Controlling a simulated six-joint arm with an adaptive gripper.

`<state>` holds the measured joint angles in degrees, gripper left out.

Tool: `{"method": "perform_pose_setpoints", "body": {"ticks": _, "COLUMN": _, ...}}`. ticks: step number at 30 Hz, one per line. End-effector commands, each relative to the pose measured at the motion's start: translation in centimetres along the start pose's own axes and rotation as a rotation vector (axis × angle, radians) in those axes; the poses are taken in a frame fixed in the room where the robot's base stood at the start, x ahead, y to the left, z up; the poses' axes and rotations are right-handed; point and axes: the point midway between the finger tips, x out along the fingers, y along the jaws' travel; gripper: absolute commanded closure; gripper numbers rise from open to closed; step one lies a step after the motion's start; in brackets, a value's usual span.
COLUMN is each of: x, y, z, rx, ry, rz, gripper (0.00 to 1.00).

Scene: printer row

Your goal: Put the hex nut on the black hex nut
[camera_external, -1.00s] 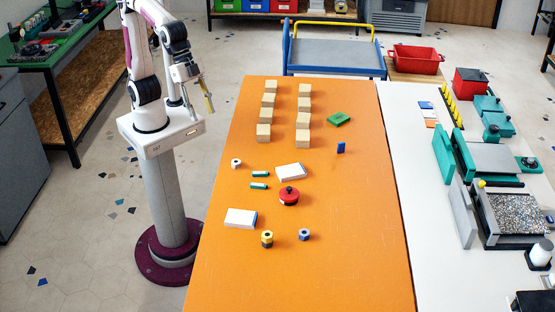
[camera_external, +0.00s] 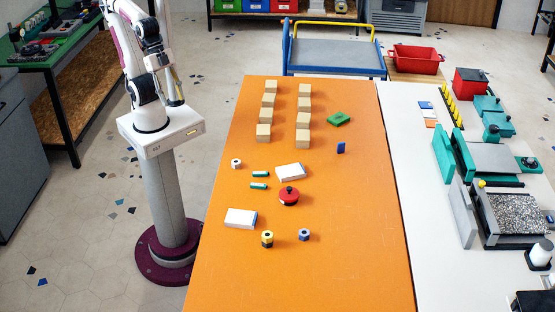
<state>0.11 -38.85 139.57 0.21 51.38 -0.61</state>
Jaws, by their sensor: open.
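A small white nut-like piece with a dark hole (camera_external: 236,163) lies on the left side of the orange table. A taller yellow and dark piece (camera_external: 267,239) stands near the front; I cannot tell whether it is one nut or two stacked. A blue-grey nut-like piece with a dark hole (camera_external: 304,235) sits to its right. No plainly all-black nut can be made out at this size. My gripper (camera_external: 178,98) is open, raised close to my own base, left of the table and far from these pieces. No object is visible in it.
The orange table (camera_external: 350,230) also holds two rows of wooden blocks (camera_external: 268,115), white boxes (camera_external: 240,218), green cylinders (camera_external: 260,174), a red round piece (camera_external: 289,196), a green block (camera_external: 339,119) and a blue piece (camera_external: 341,147). Its right front is clear.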

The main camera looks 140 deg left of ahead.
Motion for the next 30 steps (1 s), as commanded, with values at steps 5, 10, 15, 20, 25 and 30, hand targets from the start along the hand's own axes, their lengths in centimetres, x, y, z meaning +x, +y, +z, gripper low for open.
{"method": "perform_pose_setpoints", "body": {"ticks": 5, "x": 0.1, "y": 0.0, "z": 2.0, "rx": 0.005, "ry": 0.005, "rz": 0.002, "gripper": 0.6}}
{"method": "perform_pose_setpoints", "body": {"ticks": 10, "x": 0.2, "y": 0.0, "z": 2.6, "rx": 0.007, "ry": 0.004, "rz": 0.002, "gripper": 0.6}}
{"method": "perform_pose_setpoints", "body": {"ticks": 15, "x": 0.1, "y": 0.0, "z": 2.6, "rx": 0.007, "ry": 0.004, "rz": 0.002, "gripper": 0.6}}
{"method": "perform_pose_setpoints", "body": {"ticks": 20, "x": 0.1, "y": 0.0, "z": 2.6, "rx": 0.007, "ry": 0.005, "rz": 0.002, "gripper": 0.6}}
{"method": "perform_pose_setpoints", "body": {"ticks": 25, "x": 0.1, "y": 0.0, "z": 2.6, "rx": 0.007, "ry": 0.005, "rz": 0.002, "gripper": 0.6}}
{"method": "perform_pose_setpoints", "body": {"ticks": 30, "x": 0.1, "y": 0.0, "z": 2.6, "rx": 0.007, "ry": 0.005, "rz": 0.002, "gripper": 0.6}}
